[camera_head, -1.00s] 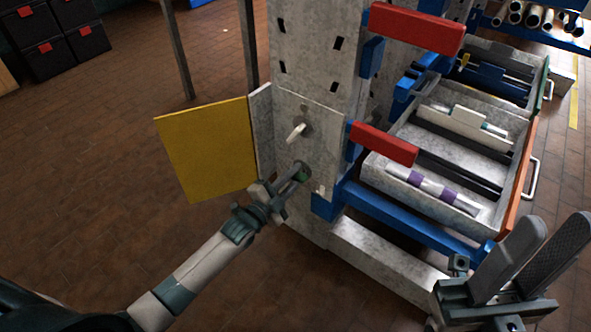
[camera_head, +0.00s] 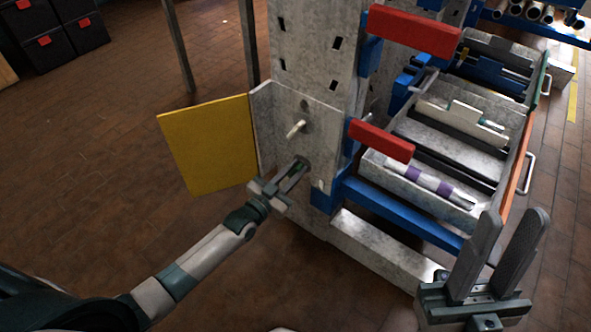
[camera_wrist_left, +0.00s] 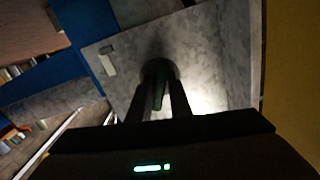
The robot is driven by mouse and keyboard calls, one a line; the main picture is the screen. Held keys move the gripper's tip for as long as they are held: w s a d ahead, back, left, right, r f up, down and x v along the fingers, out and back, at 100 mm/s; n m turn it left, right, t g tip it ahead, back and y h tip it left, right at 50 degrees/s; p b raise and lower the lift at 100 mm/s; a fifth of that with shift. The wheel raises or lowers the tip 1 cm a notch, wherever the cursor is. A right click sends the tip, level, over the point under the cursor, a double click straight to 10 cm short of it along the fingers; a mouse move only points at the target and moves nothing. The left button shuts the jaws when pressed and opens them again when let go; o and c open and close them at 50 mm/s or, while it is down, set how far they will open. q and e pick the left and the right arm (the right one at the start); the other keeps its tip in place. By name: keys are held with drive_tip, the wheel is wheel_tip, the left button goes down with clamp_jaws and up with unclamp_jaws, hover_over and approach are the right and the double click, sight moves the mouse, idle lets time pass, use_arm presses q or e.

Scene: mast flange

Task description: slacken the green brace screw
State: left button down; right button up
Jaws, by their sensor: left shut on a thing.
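The green brace screw sits low on the grey metal plate (camera_head: 272,120) of the mast flange and is mostly hidden by my left fingers. In the left wrist view, the green screw (camera_wrist_left: 158,92) shows between the two dark fingers, in front of a dark round spot on the plate. My left gripper (camera_head: 298,168) reaches in from the lower left and is shut on it. My right gripper (camera_head: 514,214) is open and empty at the lower right, fingers pointing up, away from the plate.
A pale lever (camera_head: 296,129) sticks out above the screw. A yellow panel (camera_head: 207,145) stands left of the plate. Red bars (camera_head: 381,140) and a blue beam (camera_head: 402,212) jut out at the right, beside an open drawer (camera_head: 478,222) holding parts.

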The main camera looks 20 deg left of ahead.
sight(293, 174)
use_arm(q)
drive_tip(key=c, duration=1.8)
unclamp_jaws()
drive_tip(key=shift+o, duration=0.2)
drive_tip(key=shift+s, duration=0.1)
drive_tip(key=shift+p+v, duration=0.75)
drive_tip(key=shift+v, duration=0.35)
drive_tip(key=shift+p+v, duration=0.5)
drive_tip(key=shift+v, duration=0.8)
drive_tip(key=shift+s+a, duration=0.1)
